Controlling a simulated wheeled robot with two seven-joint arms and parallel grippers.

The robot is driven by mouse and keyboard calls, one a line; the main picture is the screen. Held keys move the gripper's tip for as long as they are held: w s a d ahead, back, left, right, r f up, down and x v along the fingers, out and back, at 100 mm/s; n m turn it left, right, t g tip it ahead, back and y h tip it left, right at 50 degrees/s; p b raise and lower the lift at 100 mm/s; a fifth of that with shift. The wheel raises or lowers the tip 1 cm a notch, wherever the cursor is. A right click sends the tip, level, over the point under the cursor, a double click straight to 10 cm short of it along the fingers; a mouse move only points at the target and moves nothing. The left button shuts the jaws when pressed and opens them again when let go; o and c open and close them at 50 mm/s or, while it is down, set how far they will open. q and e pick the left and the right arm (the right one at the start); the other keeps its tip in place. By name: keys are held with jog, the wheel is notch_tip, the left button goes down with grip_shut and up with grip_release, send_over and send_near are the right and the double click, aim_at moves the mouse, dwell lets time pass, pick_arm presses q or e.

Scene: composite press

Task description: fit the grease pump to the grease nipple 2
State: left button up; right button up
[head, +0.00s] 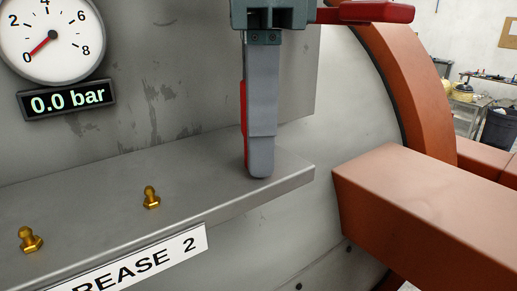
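Two brass grease nipples stand upright on a grey metal ledge (205,180), a left one (30,240) and a right one (151,197). A white label (140,262) on the ledge's front edge reads "REASE 2", its left end cut off. I cannot tell for sure which nipple it marks. My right gripper (260,165) comes in from the top, its grey fingers pointing down to the right of the right nipple, apart from it. The fingers overlap in this view, so their opening is hidden. I cannot make out the grease pump. My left gripper is out of view.
A round pressure gauge (50,38) with a red needle near 0 is at top left, above a display (67,99) reading 0.0 bar. An orange beam (425,220) and curved orange frame (412,75) stand on the right. The ledge between nipple and gripper is clear.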

jog(key=shift+r, duration=0.15)
jog(key=shift+r+p, duration=1.9)
jog(key=shift+r, duration=0.45)
jog(key=shift+o, duration=1.4)
jog(key=shift+c, duration=1.1)
jog(key=shift+a, duration=0.1)
